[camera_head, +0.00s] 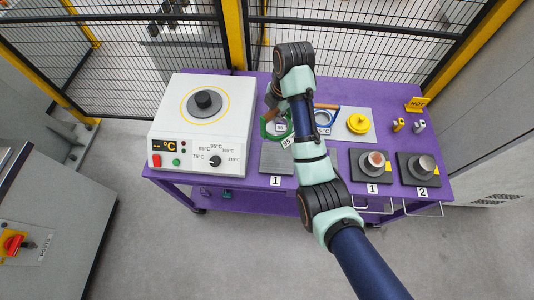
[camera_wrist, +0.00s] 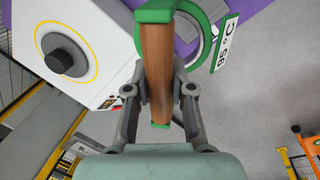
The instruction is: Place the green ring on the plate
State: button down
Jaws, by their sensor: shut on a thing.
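The green ring (camera_head: 264,129) has a wooden handle and a white tag. In the wrist view, my gripper (camera_wrist: 160,90) is shut on the brown handle (camera_wrist: 156,62), with the green ring (camera_wrist: 212,50) beyond it and its tag reading 95 °C. In the head view, my gripper (camera_head: 273,101) is partly hidden by my arm. The ring appears close to the back edge of a grey square plate (camera_head: 276,158) labelled 1; its height above the table is unclear. The heater's round plate (camera_head: 204,106) bears a black knob-like part; I cannot tell which plate is meant.
The white heater (camera_head: 165,125) stands left on the purple table (camera_head: 255,86). A blue ring (camera_head: 323,119) and a yellow part (camera_head: 358,124) lie right of my arm. Dark pads (camera_head: 357,178) with metal pieces stand at the front right. A mesh fence (camera_head: 340,50) runs behind.

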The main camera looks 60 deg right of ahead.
notch_tip(320, 180, down, 19)
jog(key=b, duration=0.3)
jog(key=shift+f, duration=0.1)
jog(key=shift+f, duration=0.15)
jog(key=c, duration=1)
grip_release()
notch_tip(320, 180, up, 12)
jog(key=s+p, duration=0.2)
jog(key=shift+a, duration=0.45)
jog(key=shift+a, duration=0.1)
